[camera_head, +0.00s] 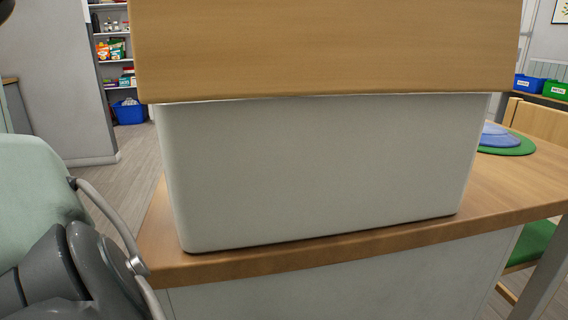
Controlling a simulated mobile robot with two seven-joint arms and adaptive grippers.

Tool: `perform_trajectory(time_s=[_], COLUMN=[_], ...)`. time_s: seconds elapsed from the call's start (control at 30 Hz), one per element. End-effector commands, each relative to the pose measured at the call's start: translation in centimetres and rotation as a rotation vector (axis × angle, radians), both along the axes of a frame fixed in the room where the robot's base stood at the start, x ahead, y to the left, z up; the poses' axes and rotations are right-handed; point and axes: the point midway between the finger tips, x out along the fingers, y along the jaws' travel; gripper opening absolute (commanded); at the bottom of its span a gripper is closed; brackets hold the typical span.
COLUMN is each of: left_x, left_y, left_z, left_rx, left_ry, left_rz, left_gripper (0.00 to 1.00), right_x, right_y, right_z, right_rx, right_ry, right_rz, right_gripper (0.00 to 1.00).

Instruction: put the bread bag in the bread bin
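The bread bin is probably the large pale grey-white box (320,165) that fills the middle of the head view. It has rounded corners and stands on a wood-topped counter. A thick light-wood lid or top (330,50) covers its upper edge and runs out of the top of the picture, so its opening is hidden. I see no bread bag. Grey and pale green parts of my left arm, with a curved cable, fill the lower left corner. Neither gripper's fingers show.
The counter's wooden top (300,258) shows as a strip before the bin and is wider at right. Blue and green round mats (503,142) lie there. A wooden chair (540,122) stands at right. Shelves (112,50) and a blue crate (129,112) are far left.

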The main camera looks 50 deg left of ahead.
Motion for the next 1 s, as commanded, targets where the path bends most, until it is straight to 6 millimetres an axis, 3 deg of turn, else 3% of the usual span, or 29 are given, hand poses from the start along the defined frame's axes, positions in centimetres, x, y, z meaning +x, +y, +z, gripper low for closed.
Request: perform_trajectory(time_s=[0.13, 0.27, 0.7, 1.0], left_x=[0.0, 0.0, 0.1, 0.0], left_y=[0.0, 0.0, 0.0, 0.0], left_z=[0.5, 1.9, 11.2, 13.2], left_rx=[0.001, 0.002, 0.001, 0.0], left_ry=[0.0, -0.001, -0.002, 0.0], left_rz=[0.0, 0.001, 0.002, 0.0], left_gripper=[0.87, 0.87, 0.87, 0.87], right_x=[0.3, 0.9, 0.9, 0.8], right_y=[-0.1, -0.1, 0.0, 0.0], right_z=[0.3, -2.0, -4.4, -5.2], right_rx=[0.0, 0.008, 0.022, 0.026], right_ry=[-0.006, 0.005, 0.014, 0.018], right_rz=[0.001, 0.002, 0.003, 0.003], right_gripper=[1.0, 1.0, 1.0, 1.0])
